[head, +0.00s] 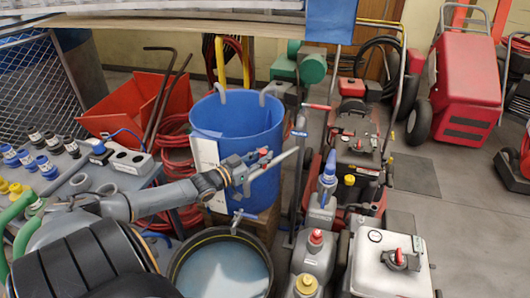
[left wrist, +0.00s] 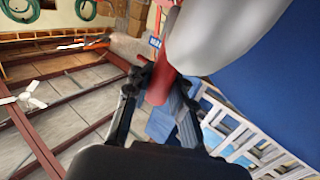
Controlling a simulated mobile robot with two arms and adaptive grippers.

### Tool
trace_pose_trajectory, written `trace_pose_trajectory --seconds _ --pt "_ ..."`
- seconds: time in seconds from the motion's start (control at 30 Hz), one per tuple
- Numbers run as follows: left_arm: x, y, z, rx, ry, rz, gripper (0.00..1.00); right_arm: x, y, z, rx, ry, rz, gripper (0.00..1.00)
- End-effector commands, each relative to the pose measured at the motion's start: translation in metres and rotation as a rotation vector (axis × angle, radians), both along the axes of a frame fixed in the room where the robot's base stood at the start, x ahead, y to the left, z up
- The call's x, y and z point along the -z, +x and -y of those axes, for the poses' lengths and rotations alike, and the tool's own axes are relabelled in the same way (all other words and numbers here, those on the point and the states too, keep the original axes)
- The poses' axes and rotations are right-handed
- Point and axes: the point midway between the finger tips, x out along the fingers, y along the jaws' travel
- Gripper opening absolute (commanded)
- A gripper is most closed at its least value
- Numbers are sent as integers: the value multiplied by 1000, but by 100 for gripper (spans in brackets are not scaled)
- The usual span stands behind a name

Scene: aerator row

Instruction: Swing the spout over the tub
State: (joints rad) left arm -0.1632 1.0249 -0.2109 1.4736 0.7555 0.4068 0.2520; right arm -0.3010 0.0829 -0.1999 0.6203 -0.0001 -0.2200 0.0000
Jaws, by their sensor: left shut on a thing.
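My left gripper (head: 254,168) reaches in from the left, in front of the big blue barrel (head: 222,118). It is shut on a red part by the pale grey spout (head: 281,163). In the left wrist view the red part (left wrist: 160,86) sits between the fingertips, with the spout (left wrist: 220,38) large above it. In the head view the spout slants up to the right across the barrel's front. The black-rimmed round tub (head: 189,246) holds pale liquid and stands below the gripper. The joint of spout and barrel is hidden. My right gripper is out of view.
A small tap (head: 237,214) shows just above the tub's far rim. A bench (head: 78,185) with coloured caps lies left. Bare floor (head: 462,235) is at the right.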

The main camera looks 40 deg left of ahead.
Motion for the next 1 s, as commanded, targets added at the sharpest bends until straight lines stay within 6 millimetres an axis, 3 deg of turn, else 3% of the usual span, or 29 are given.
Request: trace_pose_trajectory --seconds 0.07,0.1,0.2,0.23,0.67,1.0 --pt "6 -2 -2 -5 3 -14 0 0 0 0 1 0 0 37" --pt "6 -2 -3 -6 3 -14 22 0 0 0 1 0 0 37" --pt "5 -2 -2 -5 2 -11 43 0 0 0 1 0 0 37" --pt "4 -1 -2 -5 2 -10 44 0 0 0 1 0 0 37" --pt "1 -7 -3 -3 2 -4 44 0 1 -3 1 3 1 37" --pt "2 -50 -8 -3 1 -7 44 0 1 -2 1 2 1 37"
